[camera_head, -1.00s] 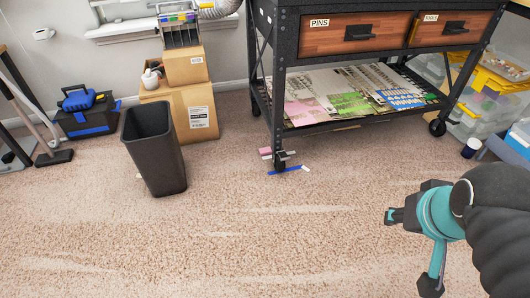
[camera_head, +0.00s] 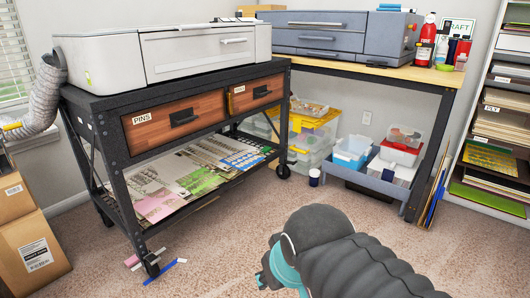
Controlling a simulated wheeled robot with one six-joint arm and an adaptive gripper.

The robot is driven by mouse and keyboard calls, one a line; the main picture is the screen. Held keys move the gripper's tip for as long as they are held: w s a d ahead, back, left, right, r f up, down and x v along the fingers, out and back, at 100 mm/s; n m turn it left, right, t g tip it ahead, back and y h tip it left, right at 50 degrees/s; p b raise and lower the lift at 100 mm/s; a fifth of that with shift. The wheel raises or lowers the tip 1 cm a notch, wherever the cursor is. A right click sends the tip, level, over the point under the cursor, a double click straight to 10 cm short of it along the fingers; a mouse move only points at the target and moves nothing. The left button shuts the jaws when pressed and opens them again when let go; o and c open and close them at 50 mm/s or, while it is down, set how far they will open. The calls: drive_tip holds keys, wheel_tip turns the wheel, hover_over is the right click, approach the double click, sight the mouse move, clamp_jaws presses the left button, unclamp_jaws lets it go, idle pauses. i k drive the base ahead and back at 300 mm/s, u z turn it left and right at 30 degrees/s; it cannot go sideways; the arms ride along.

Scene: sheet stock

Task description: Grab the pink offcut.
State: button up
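A small pink offcut (camera_head: 131,261) lies on the carpet, beside the front caster (camera_head: 152,265) of the black workbench. A blue strip (camera_head: 165,271) and a small white scrap (camera_head: 182,260) lie close to it. Part of the group is hidden by the caster. A larger pink sheet (camera_head: 157,206) lies among other sheets on the bench's lower shelf. My gripper (camera_head: 264,277), teal, is at the bottom middle, to the right of the offcut and well apart from it.
The black bench (camera_head: 118,180) carries a white machine (camera_head: 160,50). Cardboard boxes (camera_head: 30,250) stand at the left. Plastic bins (camera_head: 352,150) and a blue-grey crate (camera_head: 380,190) sit under a second table. A shelf rack (camera_head: 500,130) stands at the right. Carpet in front is clear.

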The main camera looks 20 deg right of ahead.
sight(134, 260)
drive_tip(key=u, duration=0.05)
drive_tip(key=i, duration=1.3)
drive_tip(key=u, duration=1.2)
drive_tip(key=i, duration=0.75)
drive_tip(key=u, duration=0.8)
